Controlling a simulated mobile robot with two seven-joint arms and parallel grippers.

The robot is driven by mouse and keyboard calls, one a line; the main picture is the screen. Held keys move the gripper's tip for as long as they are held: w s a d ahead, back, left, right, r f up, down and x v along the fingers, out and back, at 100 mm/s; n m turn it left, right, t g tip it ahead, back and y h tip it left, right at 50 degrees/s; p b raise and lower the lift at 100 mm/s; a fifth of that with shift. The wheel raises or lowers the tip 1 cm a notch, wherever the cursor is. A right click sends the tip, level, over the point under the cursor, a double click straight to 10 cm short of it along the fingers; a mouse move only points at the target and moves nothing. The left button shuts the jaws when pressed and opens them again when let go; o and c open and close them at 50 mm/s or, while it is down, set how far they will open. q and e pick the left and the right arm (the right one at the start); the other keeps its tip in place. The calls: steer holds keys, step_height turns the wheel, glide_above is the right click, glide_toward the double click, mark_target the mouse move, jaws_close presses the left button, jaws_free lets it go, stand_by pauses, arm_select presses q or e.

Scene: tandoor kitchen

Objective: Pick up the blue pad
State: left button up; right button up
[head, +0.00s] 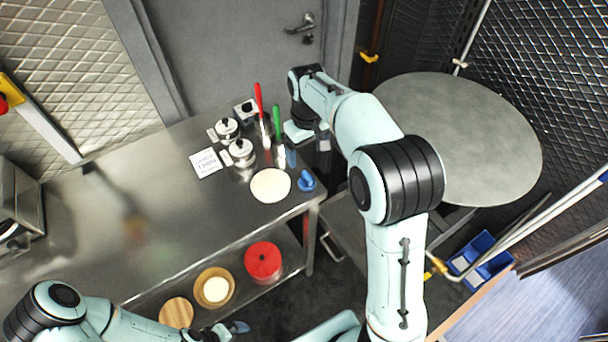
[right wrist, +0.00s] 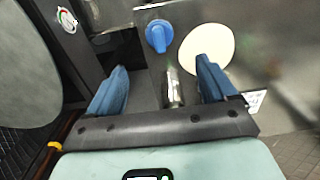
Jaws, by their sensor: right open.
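The blue pad (head: 306,181) is a small rounded blue piece with a raised grip. It lies at the right end of the steel counter (head: 150,210), beside a cream disc (head: 270,185). It also shows in the right wrist view (right wrist: 158,36), ahead of the fingertips. My right gripper (head: 306,153) is above the counter's right end, behind the pad in the head view. In the right wrist view its blue fingers (right wrist: 162,78) are apart, and the pad is not between them. My left gripper (head: 232,328) is low at the bottom edge, its jaws unclear.
Two lidded steel pots (head: 240,151), a white card (head: 206,163), and red-handled (head: 259,105) and green-handled (head: 277,122) tools stand near the pad. A large round grey top (head: 465,135) is at right. A red container (head: 263,261) sits on the lower shelf.

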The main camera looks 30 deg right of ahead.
mark_target(307, 175)
steer(key=f, duration=0.6)
steer(key=shift+s, duration=0.3)
steer(key=shift+f+b, duration=0.35)
steer(key=shift+f, duration=2.45)
arm_select(q)
steer(key=shift+s+f, duration=0.65)
steer(key=shift+s, duration=0.2)
arm_select(e)
steer(key=c, duration=1.1)
steer(key=shift+c, duration=0.2)
steer(key=shift+r, duration=0.1)
